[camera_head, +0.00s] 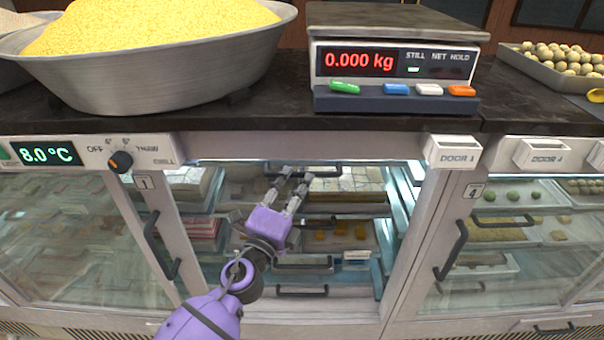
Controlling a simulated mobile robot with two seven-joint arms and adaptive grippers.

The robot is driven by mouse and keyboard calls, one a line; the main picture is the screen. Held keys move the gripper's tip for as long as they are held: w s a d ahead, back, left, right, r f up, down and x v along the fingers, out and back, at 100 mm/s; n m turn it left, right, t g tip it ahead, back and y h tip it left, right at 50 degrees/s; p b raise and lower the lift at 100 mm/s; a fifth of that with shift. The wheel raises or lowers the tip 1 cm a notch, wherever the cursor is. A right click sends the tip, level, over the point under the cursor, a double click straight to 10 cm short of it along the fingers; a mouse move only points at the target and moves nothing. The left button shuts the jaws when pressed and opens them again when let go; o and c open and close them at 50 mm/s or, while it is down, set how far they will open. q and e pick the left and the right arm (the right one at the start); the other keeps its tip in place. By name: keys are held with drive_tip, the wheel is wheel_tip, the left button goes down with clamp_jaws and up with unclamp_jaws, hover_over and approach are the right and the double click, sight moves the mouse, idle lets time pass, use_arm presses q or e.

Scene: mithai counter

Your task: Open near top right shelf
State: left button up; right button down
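The open middle bay of the counter holds stacked tray shelves with dark bar handles. The top shelf (345,186) carries pale sweets, and its dark handle (326,171) runs along the top of the bay. My purple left gripper (295,175) reaches into the bay from below, its grey fingers pointing up toward that handle. The fingers look apart, with a gap between the tips; whether they touch the handle I cannot tell. Part of the shelves is hidden behind the gripper. My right gripper is not in view.
Door frames with dark handles (160,245) (451,250) flank the bay on both sides. Lower shelves with handles (302,290) sit below. A large metal bowl (165,80) and a scale (395,102) stand on the dark countertop above.

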sight(302, 174)
use_arm(q)
drive_tip(key=shift+x, duration=2.2)
drive_tip(key=shift+c, duration=0.5)
clamp_jaws()
